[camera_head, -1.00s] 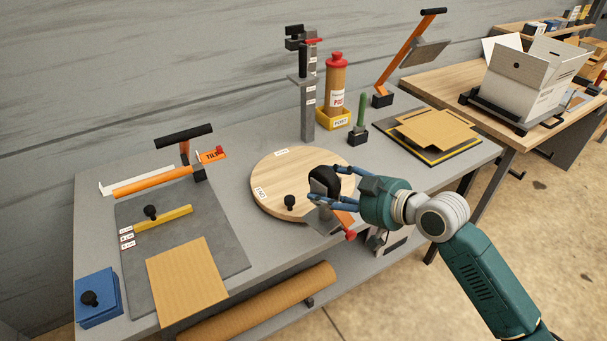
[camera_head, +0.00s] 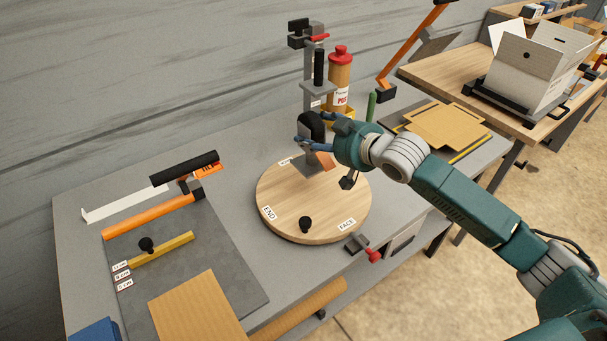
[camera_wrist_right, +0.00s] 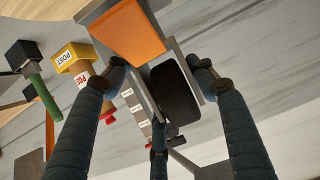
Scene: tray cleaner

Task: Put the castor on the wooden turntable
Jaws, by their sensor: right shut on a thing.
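The castor (camera_head: 311,123) has a black wheel, a grey bracket and an orange part. My right gripper (camera_head: 318,139) is shut on it, and it appears over the back part of the wooden turntable. I cannot tell whether the castor touches the board. The wooden turntable (camera_head: 290,205) is a round board with white labels and a black knob (camera_head: 305,224) near its front. In the right wrist view the castor's black wheel (camera_wrist_right: 176,95) and its orange part (camera_wrist_right: 127,30) show between the fingers (camera_wrist_right: 160,85). My left gripper is not in view.
A grey post with a clamp (camera_head: 318,68) and a red-capped bottle (camera_head: 340,80) stand behind the turntable. A small red-handled device (camera_head: 366,250) is at the front edge. A grey mat (camera_head: 225,255) with a yellow bar (camera_head: 162,250) lies to the left. Cardboard sheets (camera_head: 440,128) lie at the right.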

